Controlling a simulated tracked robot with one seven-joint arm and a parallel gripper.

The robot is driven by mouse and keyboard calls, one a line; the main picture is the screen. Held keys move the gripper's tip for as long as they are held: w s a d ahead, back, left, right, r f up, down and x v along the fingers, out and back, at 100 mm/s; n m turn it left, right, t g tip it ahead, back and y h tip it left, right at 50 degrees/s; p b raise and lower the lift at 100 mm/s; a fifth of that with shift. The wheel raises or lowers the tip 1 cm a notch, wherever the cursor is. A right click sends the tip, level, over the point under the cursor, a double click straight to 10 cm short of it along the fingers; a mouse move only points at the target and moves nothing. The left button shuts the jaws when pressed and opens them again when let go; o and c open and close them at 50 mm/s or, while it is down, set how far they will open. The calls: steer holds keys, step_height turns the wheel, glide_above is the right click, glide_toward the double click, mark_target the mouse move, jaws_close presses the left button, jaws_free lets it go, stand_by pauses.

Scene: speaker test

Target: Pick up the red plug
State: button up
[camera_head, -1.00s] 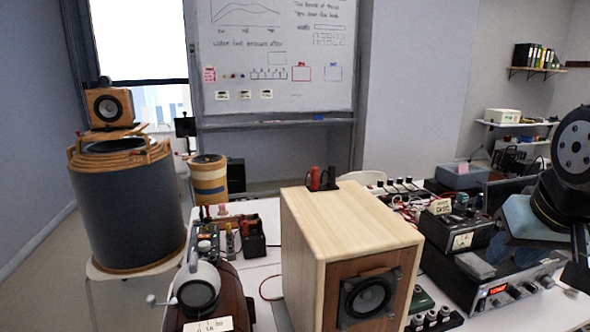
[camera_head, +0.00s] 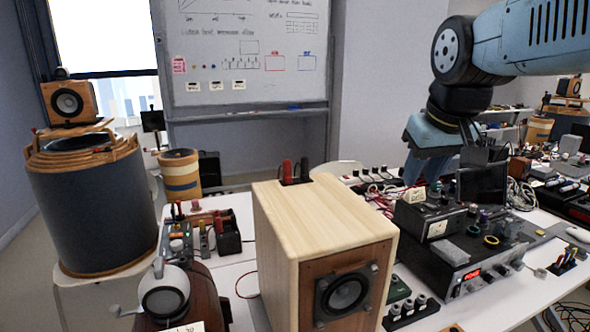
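The red plug (camera_head: 287,171) stands upright at the back edge of the pale wooden speaker box (camera_head: 325,220), just left of a black plug (camera_head: 304,170). My gripper (camera_head: 432,160) hangs from my arm at the upper right, pointing down over the right side of the table. It is well to the right of the red plug and apart from it. Its fingertips are not clearly seen against the equipment behind, and I see nothing held in it.
A power strip (camera_head: 372,176) and red cables lie behind and right of the box. Stacked electronics (camera_head: 452,257) with a red display fill the right side. A holder with tools (camera_head: 228,238) and a dark cylinder (camera_head: 92,215) stand left. The whiteboard (camera_head: 250,50) is behind.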

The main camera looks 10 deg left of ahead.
steer(key=w+a+r+n+g, duration=0.1)
steer(key=w+a+r+n, duration=0.35)
steer(key=w+a, duration=0.55)
steer(key=n+g+y, duration=0.2)
steer(key=n, duration=0.1)
glide_toward(288, 161)
steer(key=shift+m, duration=0.25)
steer(key=x, duration=0.7)
steer(key=w+x, duration=0.1)
steer(key=x, duration=0.2)
steer(key=shift+w+a+f, duration=0.1)
steer(key=shift+a+f, duration=0.1)
jaws_close()
